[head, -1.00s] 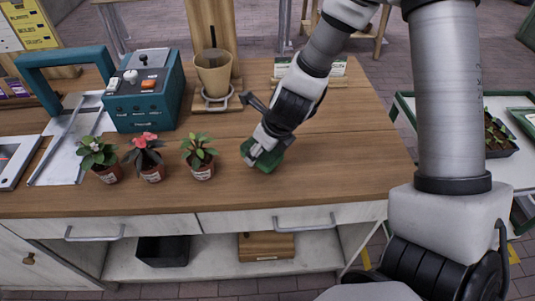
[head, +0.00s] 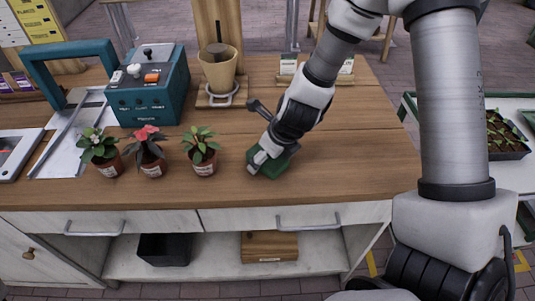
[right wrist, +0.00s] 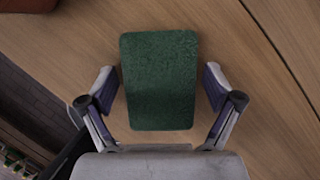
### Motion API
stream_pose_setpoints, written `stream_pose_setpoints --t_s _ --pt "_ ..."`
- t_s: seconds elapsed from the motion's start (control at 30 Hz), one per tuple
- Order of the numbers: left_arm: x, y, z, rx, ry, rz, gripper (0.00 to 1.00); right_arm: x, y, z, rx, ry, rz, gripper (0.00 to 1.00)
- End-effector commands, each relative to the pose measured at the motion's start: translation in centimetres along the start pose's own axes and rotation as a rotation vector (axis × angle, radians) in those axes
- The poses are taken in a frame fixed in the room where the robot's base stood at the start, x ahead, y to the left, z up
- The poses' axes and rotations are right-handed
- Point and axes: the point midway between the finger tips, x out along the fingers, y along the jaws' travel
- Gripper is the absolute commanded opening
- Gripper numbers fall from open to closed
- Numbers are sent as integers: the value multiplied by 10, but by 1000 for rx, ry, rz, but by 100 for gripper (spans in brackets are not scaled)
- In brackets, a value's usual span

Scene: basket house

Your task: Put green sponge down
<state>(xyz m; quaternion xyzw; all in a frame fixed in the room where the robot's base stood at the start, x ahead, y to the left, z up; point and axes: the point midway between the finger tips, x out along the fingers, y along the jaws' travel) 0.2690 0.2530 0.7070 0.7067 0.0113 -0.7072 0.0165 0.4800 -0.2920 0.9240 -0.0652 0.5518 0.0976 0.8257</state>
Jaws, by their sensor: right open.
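The green sponge (head: 282,160) lies on the wooden counter, to the right of the potted plants, near the front edge. In the right wrist view the sponge (right wrist: 160,80) is a green rounded block between the two fingers, with a gap on each side. My right gripper (head: 262,163) is over the sponge and open; its fingers (right wrist: 160,90) stand apart from the sponge's sides. In the head view the gripper hides part of the sponge. My left gripper is not in view.
Several small potted plants (head: 204,155) stand in a row to the left. Behind them are a teal control box (head: 150,90) and a pot on a wooden stand (head: 217,70). The counter (head: 350,150) to the right is clear. Drawers and a shelf lie below the front edge.

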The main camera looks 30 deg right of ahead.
Motion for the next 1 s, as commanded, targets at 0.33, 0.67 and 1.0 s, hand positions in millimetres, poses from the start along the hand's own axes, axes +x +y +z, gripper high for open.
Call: stream_pose_setpoints --t_s 0.33,0.67,1.0 --pt "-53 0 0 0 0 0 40 -68 0 6 4 -3 1 90" --pt "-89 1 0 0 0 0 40 -124 0 3 1 0 0 90" --pt "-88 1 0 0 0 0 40 -123 0 1 0 0 0 90"
